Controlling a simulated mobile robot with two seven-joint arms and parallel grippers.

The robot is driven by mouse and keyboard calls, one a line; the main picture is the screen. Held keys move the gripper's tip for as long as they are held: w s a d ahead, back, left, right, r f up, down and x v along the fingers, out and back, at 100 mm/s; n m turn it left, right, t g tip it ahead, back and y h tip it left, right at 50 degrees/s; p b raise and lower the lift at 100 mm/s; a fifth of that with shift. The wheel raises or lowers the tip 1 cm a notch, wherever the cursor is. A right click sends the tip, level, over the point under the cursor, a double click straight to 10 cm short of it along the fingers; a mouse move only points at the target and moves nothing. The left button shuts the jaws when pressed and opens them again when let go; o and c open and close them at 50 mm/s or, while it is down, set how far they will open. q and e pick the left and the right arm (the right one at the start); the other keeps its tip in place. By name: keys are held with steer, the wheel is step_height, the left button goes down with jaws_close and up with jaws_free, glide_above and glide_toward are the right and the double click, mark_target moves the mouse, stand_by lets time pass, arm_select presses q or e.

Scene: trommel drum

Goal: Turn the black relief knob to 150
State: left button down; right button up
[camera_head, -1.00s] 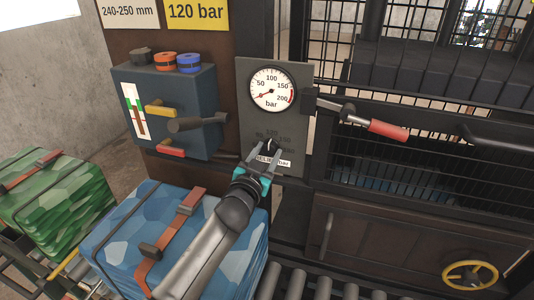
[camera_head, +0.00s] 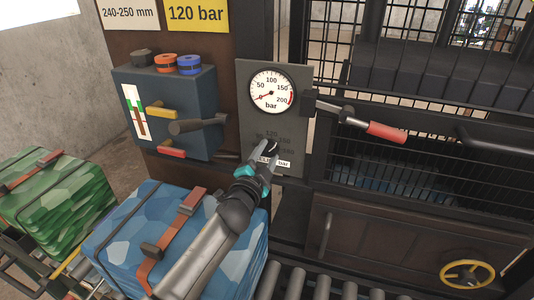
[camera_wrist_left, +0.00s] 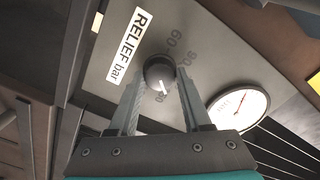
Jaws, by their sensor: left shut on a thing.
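The black relief knob (camera_wrist_left: 160,74) is round with a white mark on its face, on a grey panel (camera_head: 250,118) below the pressure gauge. In the wrist view it sits between the two fingertips of my left gripper (camera_wrist_left: 158,84), which is shut on it. In the head view my left gripper (camera_head: 271,149) reaches the panel from below and its fingers mostly hide the knob. Scale numbers ring the knob, with 60 and 90 readable in the wrist view. The white "RELIEF bar" label (camera_wrist_left: 130,45) is beside it. My right gripper is not in view.
The gauge (camera_head: 272,92) has its needle near the low end. A red-handled lever (camera_head: 386,132) sticks out right of the panel. A blue box with levers (camera_head: 190,100) is on the left. A blue strapped bale (camera_head: 130,225) lies under my left arm. A sign (camera_head: 196,13) reads 120 bar.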

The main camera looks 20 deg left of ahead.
arm_select(q)
steer(key=shift+m, duration=0.7)
steer(key=shift+f, duration=0.1)
steer(key=shift+c, duration=1.7)
jaws_free()
steer(key=s, duration=1.5)
steer(key=shift+s+a+b, duration=0.15)
steer(key=shift+a+b, duration=0.15)
steer(key=shift+b, duration=0.1)
